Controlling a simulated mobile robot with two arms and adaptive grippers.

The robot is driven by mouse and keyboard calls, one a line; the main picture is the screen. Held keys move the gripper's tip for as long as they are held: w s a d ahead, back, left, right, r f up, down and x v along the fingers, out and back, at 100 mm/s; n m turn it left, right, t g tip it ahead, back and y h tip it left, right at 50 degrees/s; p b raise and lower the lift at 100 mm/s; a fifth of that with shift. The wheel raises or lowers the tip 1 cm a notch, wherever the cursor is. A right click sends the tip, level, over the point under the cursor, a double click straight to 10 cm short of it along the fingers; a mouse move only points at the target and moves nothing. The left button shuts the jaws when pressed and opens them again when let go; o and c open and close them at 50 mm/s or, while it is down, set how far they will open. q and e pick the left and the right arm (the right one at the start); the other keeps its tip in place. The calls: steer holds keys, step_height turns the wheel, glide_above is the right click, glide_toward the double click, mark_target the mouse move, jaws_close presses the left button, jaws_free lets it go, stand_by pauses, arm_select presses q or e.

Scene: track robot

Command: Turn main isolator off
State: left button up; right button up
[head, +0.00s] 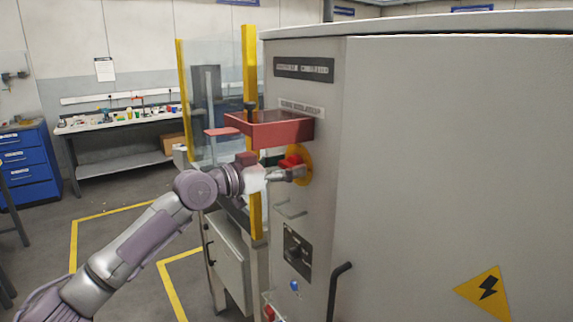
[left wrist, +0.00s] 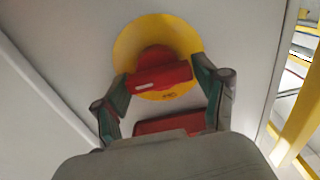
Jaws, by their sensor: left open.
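The main isolator is a red rotary handle (head: 290,161) on a round yellow plate (head: 306,165), on the side of a grey cabinet (head: 440,140). In the left wrist view, the red handle (left wrist: 160,76), with a pale mark, lies across the picture in front of the yellow plate (left wrist: 186,37). My left gripper (head: 294,173) is at the handle, its fingers open. In the left wrist view, the left gripper (left wrist: 161,80) has one fingertip at each end of the handle. I cannot tell whether they touch it.
A red, open box-like guard (head: 282,131) juts out just above the handle. A yellow post (head: 250,75) with clear panels stands left of it. Below are a metal loop handle (head: 290,209), a black switch plate (head: 297,250) and a blue button (head: 294,286). Floor at left is open.

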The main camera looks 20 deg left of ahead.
arm_select(q)
steer(key=c, duration=0.8)
